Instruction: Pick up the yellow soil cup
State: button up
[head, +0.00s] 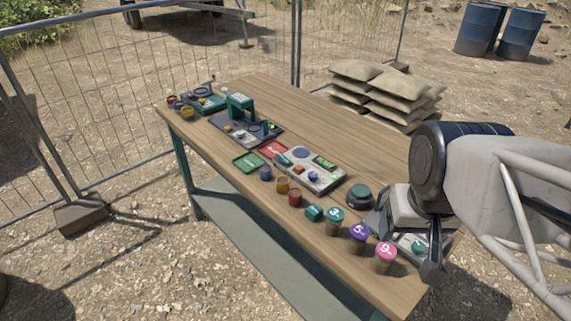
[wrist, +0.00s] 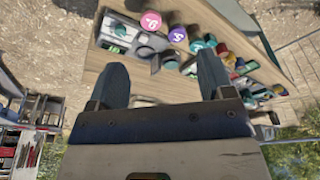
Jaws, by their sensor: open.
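A small yellow cup (head: 282,186) stands on the wooden table between a blue cup (head: 265,173) and a red cup (head: 295,198). Another yellow cup (head: 187,114) stands at the table's far left end, beside a red one. I cannot tell which is the soil cup. My gripper (wrist: 162,78) is open, with nothing visible between its fingers. In the head view it is above the table's right end, well to the right of both yellow cups. In the wrist view, a yellow cup (wrist: 231,60) shows small beyond the right finger.
Numbered lids in teal (head: 336,215), purple (head: 359,232) and pink (head: 386,251) line the front edge near my gripper. A grey scale-like device (head: 312,170), a green tray (head: 249,162) and a green press (head: 240,106) stand farther left. The table's back strip is mostly clear.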

jog(key=w+a+f+n, duration=0.15)
jog(key=w+a, duration=0.25)
jog(key=w, duration=0.6)
jog(key=n+t+y, duration=0.1)
jog(key=n+y, duration=0.1)
jog(key=n, duration=0.3)
send_over(283, 182)
jog(key=s+d, duration=0.1)
jog(key=s, duration=0.2)
notch_tip(283, 182, down, 17)
jog(key=shift+w+d, duration=0.2)
jog(key=shift+f, duration=0.15)
jog(key=shift+x, duration=1.15)
jog(key=shift+w, duration=0.1)
jog(key=shift+a+x, duration=0.1)
jog(key=shift+x, duration=1.2)
jog(key=shift+a+x, duration=0.15)
jog(key=shift+x, duration=1.1)
jog(key=shift+w, duration=0.15)
